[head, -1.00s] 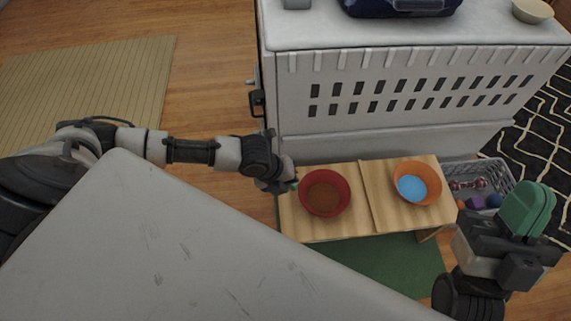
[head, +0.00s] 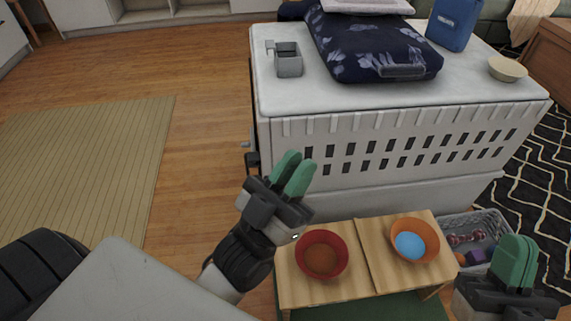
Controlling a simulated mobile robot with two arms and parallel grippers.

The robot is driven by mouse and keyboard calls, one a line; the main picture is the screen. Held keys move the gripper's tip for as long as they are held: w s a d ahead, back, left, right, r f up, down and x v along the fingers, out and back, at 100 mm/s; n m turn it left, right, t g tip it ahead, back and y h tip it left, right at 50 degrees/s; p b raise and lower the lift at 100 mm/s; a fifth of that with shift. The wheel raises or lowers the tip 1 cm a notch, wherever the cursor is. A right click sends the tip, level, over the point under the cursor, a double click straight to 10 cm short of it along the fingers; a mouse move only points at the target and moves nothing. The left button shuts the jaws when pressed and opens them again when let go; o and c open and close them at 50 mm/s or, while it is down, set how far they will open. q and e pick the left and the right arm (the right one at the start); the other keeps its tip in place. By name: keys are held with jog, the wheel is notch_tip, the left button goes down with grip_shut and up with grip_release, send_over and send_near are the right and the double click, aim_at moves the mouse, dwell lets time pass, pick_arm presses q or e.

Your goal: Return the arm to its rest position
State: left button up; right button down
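My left gripper (head: 293,172) is raised in the middle of the head view, in front of the white crate-like cabinet. Its two green fingers point up with a gap between them, and nothing shows in the gap. It is above and left of the red bowl (head: 321,254), apart from it. My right gripper (head: 514,262) is at the lower right, its green fingers pointing up and together, with nothing visible in them. It overlaps the view of the grey basket's edge. The lower part of my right arm is out of view.
The red bowl and an orange bowl (head: 414,240) with a blue inside stand on a low wooden bench (head: 372,283). A grey basket (head: 484,222) of toys is beside it. The white cabinet (head: 400,110) bears a dark bag (head: 372,45). Floor at left is open.

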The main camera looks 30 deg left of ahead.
pick_arm(q)
jog(key=shift+s+a+r+n+t+y, duration=0.3)
jog(key=shift+s+a+n+t+y, duration=0.1)
jog(key=shift+a+n+t+y, duration=0.15)
